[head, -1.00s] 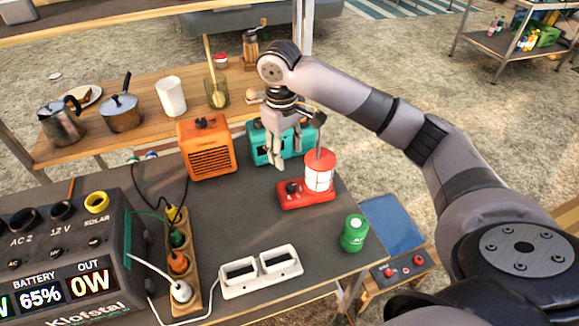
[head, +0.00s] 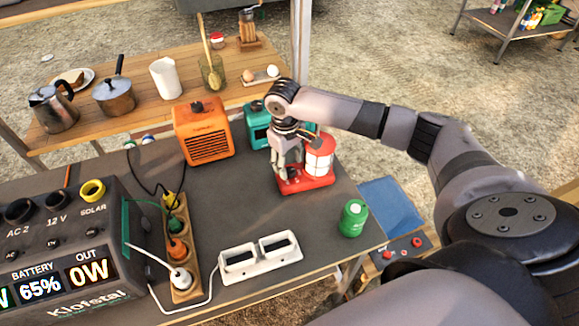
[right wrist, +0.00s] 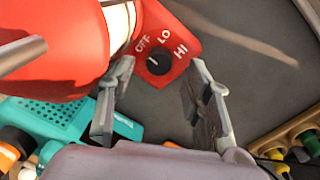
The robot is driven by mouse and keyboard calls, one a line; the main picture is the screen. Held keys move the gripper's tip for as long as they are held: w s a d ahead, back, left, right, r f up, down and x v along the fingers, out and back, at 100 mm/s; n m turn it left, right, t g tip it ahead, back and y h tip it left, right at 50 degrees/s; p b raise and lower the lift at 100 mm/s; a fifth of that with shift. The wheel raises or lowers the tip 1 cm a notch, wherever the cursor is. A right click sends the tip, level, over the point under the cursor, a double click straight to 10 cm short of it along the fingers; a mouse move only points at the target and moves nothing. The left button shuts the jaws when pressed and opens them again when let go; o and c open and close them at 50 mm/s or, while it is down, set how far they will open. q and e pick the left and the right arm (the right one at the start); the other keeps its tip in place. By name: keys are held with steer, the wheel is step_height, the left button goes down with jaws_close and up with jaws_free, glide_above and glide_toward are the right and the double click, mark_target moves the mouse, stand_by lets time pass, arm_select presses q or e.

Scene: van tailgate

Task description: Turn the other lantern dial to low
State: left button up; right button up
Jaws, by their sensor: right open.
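The red lantern (head: 318,158) stands on the dark tabletop, with a white lamp body on a red base. Its base also shows in the right wrist view, with a black dial (right wrist: 158,62) marked OFF, LO and HI. The dial's white mark is on the OFF side. My right gripper (head: 288,180) points down over the front left of the lantern base and hides the dial in the head view. In the right wrist view its open fingers (right wrist: 161,68) are on either side of the dial, and no contact is visible. My left gripper is out of view.
An orange unit (head: 204,133) and a teal unit (head: 258,125) stand behind. A green can (head: 353,218) and a white double-socket block (head: 260,257) are in front. The power station (head: 70,245) and a power strip (head: 177,250) are at left.

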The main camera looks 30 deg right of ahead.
mark_target(290, 172)
steer(key=shift+d+f, duration=0.15)
steer(key=shift+f, duration=1.3)
jaws_close()
